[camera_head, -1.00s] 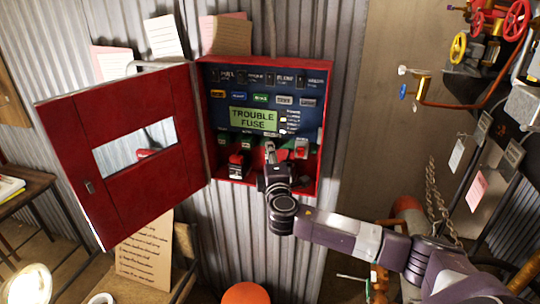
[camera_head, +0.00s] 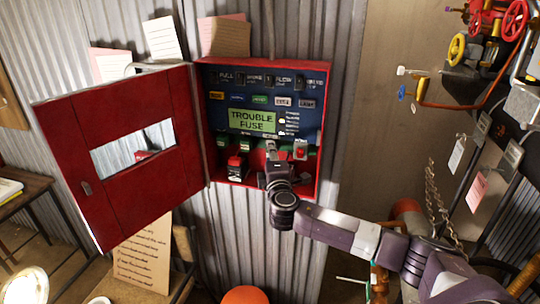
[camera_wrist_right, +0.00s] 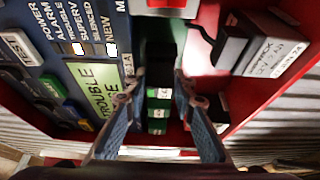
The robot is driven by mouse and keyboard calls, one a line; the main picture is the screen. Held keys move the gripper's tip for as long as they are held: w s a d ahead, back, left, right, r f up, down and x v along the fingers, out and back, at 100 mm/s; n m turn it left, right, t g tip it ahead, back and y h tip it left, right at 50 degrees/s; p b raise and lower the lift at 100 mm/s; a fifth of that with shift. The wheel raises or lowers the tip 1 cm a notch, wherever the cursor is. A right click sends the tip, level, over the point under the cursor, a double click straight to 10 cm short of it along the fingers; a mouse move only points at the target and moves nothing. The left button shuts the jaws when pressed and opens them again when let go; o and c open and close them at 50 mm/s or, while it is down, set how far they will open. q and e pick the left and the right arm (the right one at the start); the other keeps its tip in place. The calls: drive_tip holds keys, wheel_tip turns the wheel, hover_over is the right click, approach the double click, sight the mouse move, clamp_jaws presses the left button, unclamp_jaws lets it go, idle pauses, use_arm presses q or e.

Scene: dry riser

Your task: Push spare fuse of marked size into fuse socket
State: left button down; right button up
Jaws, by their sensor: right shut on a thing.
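The red fuse panel (camera_head: 325,110) hangs on the corrugated wall, door open to the left. Its display (camera_head: 253,120) reads TROUBLE FUSE. My right gripper (camera_head: 271,150) reaches into the lower middle of the panel. In the right wrist view, its two fingers (camera_wrist_right: 156,88) stand on either side of a dark row with green-and-white labels (camera_wrist_right: 157,112). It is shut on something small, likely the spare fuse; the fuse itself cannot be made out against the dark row. Whether it touches a socket is hidden. My left gripper is not in view.
A labelled black block (camera_wrist_right: 265,45) stands close beside the fingers. A black-and-red item (camera_head: 236,168) sits at the panel's lower left. The open red door (camera_head: 130,110) fills the left. Pipes with valve wheels (camera_head: 458,48) are at the right.

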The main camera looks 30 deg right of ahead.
drive_tip(key=shift+w+d, duration=0.4)
drive_tip(key=shift+d, duration=0.1)
drive_tip(key=o, duration=1.1)
drive_tip(key=shift+w, duration=0.1)
drive_tip(key=v, duration=1.2)
drive_tip(key=shift+c, duration=0.3)
